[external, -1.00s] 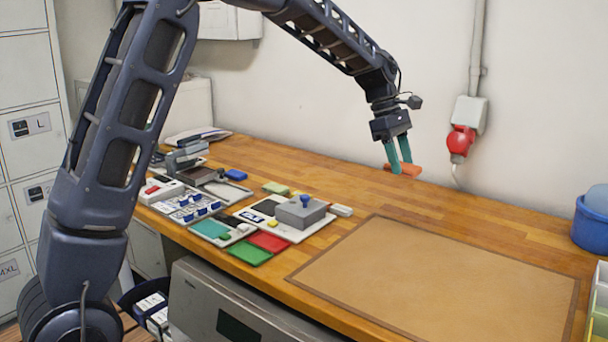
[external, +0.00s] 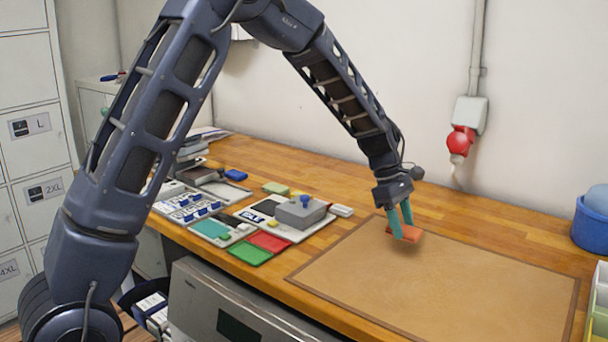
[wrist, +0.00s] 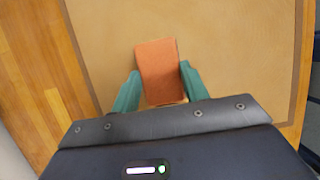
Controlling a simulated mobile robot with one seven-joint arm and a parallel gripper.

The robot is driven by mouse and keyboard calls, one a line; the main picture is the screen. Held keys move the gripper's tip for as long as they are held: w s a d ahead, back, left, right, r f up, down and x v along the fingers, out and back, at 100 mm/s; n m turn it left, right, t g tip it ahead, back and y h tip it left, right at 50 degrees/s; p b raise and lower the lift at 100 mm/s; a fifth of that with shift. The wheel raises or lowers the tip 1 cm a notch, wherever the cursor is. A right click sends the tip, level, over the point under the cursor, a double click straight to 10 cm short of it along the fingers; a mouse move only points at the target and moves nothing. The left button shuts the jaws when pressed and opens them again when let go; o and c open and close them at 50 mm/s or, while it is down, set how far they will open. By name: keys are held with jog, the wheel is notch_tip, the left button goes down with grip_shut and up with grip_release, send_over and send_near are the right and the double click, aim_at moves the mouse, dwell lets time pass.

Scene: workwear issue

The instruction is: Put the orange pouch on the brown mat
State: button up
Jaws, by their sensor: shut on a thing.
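The orange pouch (external: 405,233) is held between the teal fingers of my gripper (external: 401,228). In the external view it is over the back left part of the brown mat (external: 440,290); a faint shade lies under it, and I cannot tell whether it touches the mat. In the wrist view the pouch (wrist: 158,70) shows between the two teal fingertips (wrist: 158,88), one on each side, with the mat (wrist: 235,40) behind it. The near end of the pouch is partly hidden by my gripper body.
Left of the mat lie a grey box (external: 300,211), a red pouch (external: 268,242), a green pouch (external: 250,254) and several trays of small things. A blue bin (external: 590,228) stands at the right edge. The rest of the mat is clear.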

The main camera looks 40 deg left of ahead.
aim_at(398, 255)
jog(key=shift+f, duration=2.8)
jog(key=shift+f, duration=0.1)
jog(key=o, duration=1)
